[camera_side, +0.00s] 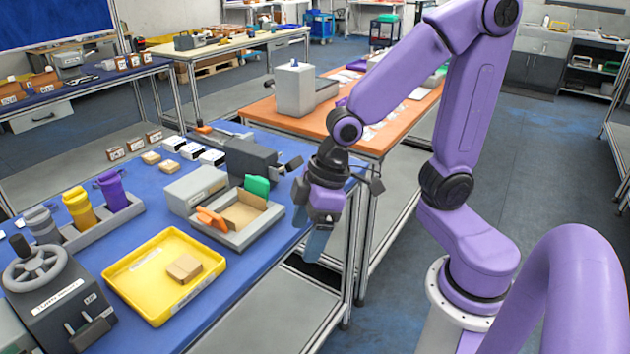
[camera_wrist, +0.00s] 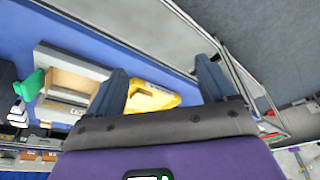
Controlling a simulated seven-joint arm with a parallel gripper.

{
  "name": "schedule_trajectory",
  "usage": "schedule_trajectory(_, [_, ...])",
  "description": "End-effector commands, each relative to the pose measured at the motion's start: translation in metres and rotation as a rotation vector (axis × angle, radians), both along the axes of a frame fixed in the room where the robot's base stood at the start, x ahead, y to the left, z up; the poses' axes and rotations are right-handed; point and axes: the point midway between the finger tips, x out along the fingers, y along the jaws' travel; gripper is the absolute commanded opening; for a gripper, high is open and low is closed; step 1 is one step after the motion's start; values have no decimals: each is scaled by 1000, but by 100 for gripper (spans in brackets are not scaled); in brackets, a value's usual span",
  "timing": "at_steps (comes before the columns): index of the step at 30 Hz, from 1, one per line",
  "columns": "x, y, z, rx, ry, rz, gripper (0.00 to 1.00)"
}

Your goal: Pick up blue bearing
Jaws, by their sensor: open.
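I cannot make out a blue bearing in either view. My gripper (camera_side: 311,230) hangs fingers-down at the right edge of the blue table in the side view. In the wrist view my gripper (camera_wrist: 161,66) has its two blue-grey fingers spread wide, with nothing held between them. The yellow tray also shows beyond the fingers in the wrist view (camera_wrist: 150,97).
A grey fixture (camera_side: 228,238) with a green part (camera_side: 257,185) and an orange part (camera_side: 211,218) stands left of my gripper. Purple, yellow and grey cups (camera_side: 112,191) stand in a rack (camera_side: 128,211). An orange-topped table (camera_side: 385,137) stands behind.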

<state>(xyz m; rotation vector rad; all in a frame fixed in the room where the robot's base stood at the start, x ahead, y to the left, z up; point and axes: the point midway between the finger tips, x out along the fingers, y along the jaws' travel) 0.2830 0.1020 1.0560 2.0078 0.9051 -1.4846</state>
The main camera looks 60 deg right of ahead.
Motion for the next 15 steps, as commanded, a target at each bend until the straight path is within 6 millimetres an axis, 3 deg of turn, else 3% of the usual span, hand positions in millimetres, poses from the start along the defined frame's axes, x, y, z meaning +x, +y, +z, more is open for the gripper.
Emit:
schedule_trajectory(8, [88,2,-7,98,-145,-185,84])
schedule_trajectory(15, [160,-18,-9,148,-301,-347,84])
